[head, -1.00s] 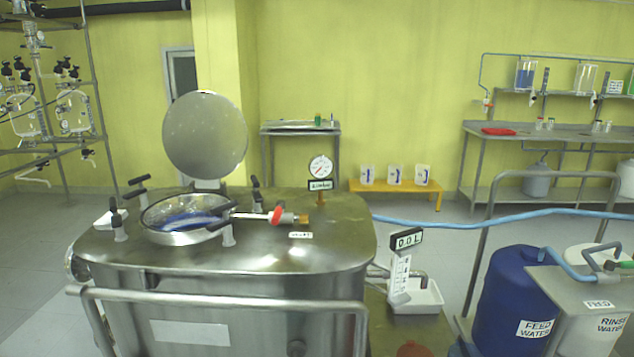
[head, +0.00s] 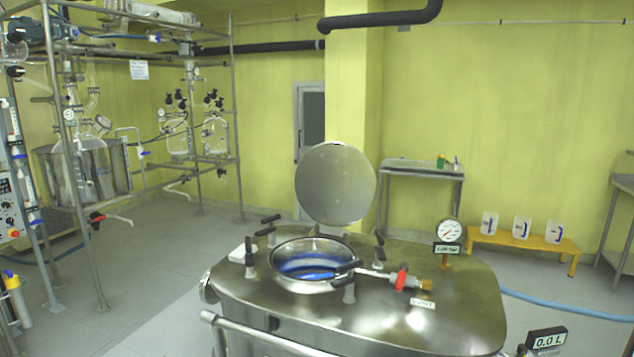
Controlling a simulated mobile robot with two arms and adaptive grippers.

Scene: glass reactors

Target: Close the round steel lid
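The round steel lid (head: 335,184) stands open and upright at the back edge of the round opening (head: 309,263) in the top of the steel vessel (head: 440,310). Blue liquid or a blue surface shows inside the opening. Several black-handled clamps (head: 249,258) stand around its rim. Neither of my grippers shows in the head view.
A red-handled valve (head: 401,277) and a pressure gauge (head: 449,231) stick up from the vessel top right of the opening. A steel rail (head: 265,334) runs along the vessel's front. Open floor (head: 150,280) lies to the left, before glass reactor racks.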

